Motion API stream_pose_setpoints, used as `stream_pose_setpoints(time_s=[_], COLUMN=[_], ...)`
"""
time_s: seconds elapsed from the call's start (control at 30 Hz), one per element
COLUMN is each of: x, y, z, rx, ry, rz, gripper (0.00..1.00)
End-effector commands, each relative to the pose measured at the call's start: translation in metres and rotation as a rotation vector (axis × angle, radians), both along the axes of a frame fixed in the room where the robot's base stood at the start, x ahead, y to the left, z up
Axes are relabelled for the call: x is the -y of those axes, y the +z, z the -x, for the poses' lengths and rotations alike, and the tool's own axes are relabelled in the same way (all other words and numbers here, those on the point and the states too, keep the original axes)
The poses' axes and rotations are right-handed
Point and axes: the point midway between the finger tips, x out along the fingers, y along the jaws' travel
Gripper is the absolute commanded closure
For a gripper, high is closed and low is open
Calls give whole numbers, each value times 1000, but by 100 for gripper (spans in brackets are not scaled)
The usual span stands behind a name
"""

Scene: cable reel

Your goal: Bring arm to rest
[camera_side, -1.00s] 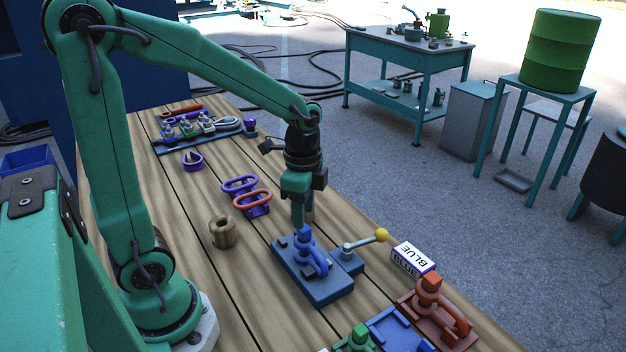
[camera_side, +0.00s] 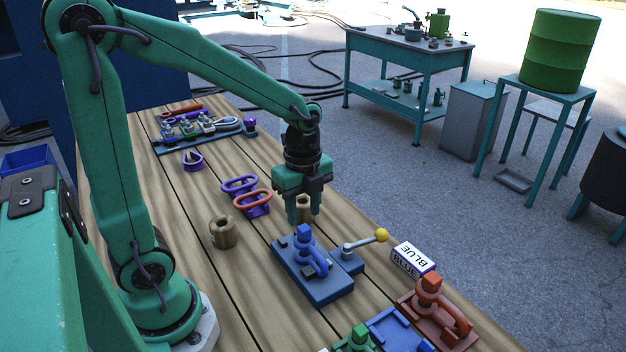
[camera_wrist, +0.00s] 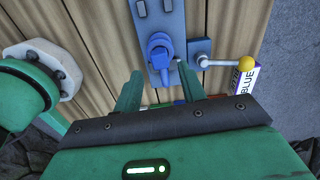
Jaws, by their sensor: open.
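My gripper (camera_side: 302,208) hangs over the wooden bench with its jaws pointing down, open and with nothing held between them. It is just behind the blue fixture (camera_side: 312,284), which carries a blue shackle-like piece and an upright blue block. In the wrist view my gripper's two green fingers (camera_wrist: 156,95) are spread apart, and the blue fixture (camera_wrist: 158,14) shows beyond them.
A lever with a yellow knob (camera_side: 381,235) and a box marked BLUE (camera_side: 413,259) are right of the fixture. A red fixture (camera_side: 437,308) stands nearer. A wooden spool (camera_side: 222,232), purple and orange links (camera_side: 252,200) and a tool tray (camera_side: 200,135) lie left and behind.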

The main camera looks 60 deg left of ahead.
Motion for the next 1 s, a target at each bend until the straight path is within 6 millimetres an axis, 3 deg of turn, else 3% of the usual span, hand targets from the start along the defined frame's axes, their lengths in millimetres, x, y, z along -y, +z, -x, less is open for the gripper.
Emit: stream_pose_setpoints(time_s=[0.37, 1.0], x=[0, 0], y=[-2, -28], z=[0, 0], rx=[0, -3], ry=[1, 2], rz=[0, 0], gripper=[59, 59])
